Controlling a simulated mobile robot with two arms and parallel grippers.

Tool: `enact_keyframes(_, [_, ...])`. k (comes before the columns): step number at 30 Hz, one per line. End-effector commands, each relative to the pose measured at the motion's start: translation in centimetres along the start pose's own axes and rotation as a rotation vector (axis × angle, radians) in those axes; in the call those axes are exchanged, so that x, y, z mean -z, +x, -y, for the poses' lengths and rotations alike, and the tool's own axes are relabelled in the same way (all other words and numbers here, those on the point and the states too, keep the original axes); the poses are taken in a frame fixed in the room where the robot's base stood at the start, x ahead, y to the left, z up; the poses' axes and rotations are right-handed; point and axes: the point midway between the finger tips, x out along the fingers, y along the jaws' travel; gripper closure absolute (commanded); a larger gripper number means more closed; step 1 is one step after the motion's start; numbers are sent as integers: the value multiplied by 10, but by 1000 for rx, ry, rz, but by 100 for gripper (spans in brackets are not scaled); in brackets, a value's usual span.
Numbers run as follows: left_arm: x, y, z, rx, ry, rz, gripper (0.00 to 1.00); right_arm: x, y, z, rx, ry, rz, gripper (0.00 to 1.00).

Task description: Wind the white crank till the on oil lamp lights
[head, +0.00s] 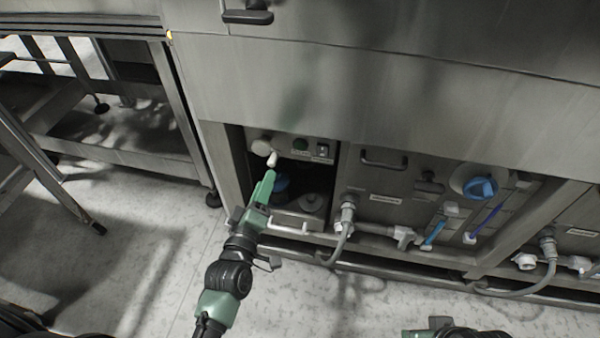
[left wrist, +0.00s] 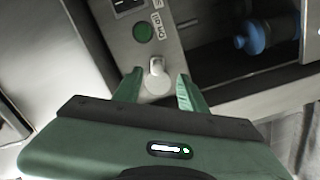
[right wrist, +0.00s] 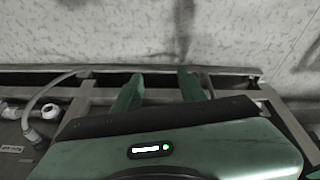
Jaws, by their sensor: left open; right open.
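The white crank (head: 262,147) sits on the small control panel in the open bay, its knob (head: 272,160) sticking out. In the left wrist view the crank (left wrist: 156,68) shows between the fingertips. My left gripper (head: 268,178) is open just in front of it; the fingers (left wrist: 157,90) stand either side of the knob with gaps, and I see no grip. The on oil lamp (left wrist: 145,32) is a dark green round lens beside its label, and looks unlit; it also shows in the head view (head: 300,144). My right gripper (right wrist: 160,88) is open and empty.
A black switch (head: 322,150) is right of the lamp. A blue-topped part (left wrist: 250,38) sits inside the bay. Hose fittings (head: 347,212) and a pipe rail run along the machine's front. The overhanging steel panel (head: 400,110) is above; open floor (head: 150,260) lies left.

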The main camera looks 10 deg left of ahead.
Motion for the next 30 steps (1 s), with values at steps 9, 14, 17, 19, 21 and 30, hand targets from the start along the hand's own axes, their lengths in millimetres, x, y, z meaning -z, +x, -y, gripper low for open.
enact_keyframes(9, [3, 39, -4, -12, -7, -11, 59, 10, 5, 1, 2, -2, -51, 59])
enact_keyframes(14, [4, 62, -4, -10, -8, -10, 59, 36, 7, 4, 7, -5, -165, 59])
enact_keyframes(17, [4, 71, -4, -9, -7, -9, 59, 48, 6, 5, 9, -7, -216, 59])
enact_keyframes(19, [3, 75, -4, -8, -6, -8, 59, 54, 6, 6, 11, -8, -241, 59])
enact_keyframes(21, [4, 77, -4, -8, -6, -8, 59, 58, 5, 7, 12, -8, -256, 59])
enact_keyframes(30, [4, 78, -4, -8, -6, -7, 67, 60, 5, 7, 12, -8, -263, 59])
